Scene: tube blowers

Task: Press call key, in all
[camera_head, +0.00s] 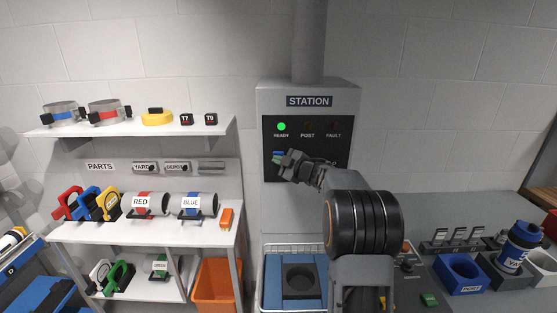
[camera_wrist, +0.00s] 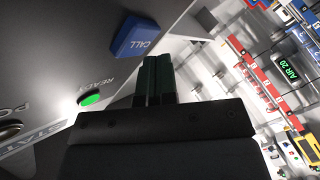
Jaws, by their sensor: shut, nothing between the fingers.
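The blue call key (camera_wrist: 140,36), lettered CALL, stands out from the dark station panel in the wrist view. In the head view the key (camera_head: 278,156) shows as a small blue patch at the panel's left, partly hidden by my gripper (camera_head: 282,166). In the wrist view my gripper (camera_wrist: 156,58) is shut and empty, its dark fingertips just beside the key's lower right edge. I cannot tell whether they touch it. The READY lamp (camera_head: 281,126) glows green; it also shows in the wrist view (camera_wrist: 90,98). The POST and FAULT lamps are dark.
Shelves (camera_head: 135,128) with labelled tubes and parts stand left of the station. A wire-rimmed tray (camera_head: 263,280) with a blue insert lies below the panel. A blue PORT box (camera_head: 461,268) and a blue canister (camera_head: 520,240) stand at the right.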

